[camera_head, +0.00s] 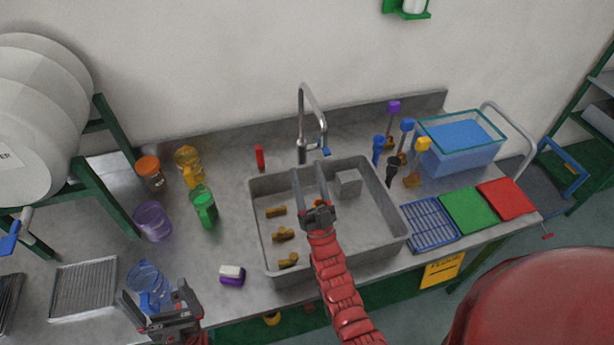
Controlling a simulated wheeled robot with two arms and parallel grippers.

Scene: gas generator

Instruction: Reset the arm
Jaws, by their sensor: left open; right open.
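My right gripper (310,188) is at the end of a red sleeved arm (338,280) that reaches up from the bottom middle. It is open and empty, and its fingers point away over the grey sink basin (262,245). My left gripper (152,300) is at the lower left, open, close to a clear blue beaker (146,276). The beaker stands partly behind its fingers. I cannot tell whether they touch.
The basin holds several brass fittings (283,235) and a grey block (348,184). A tap (302,125) rises behind it. Coloured jugs, including a green one (204,207), stand left. A blue-water tank (462,140) and coloured mats (468,210) are right.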

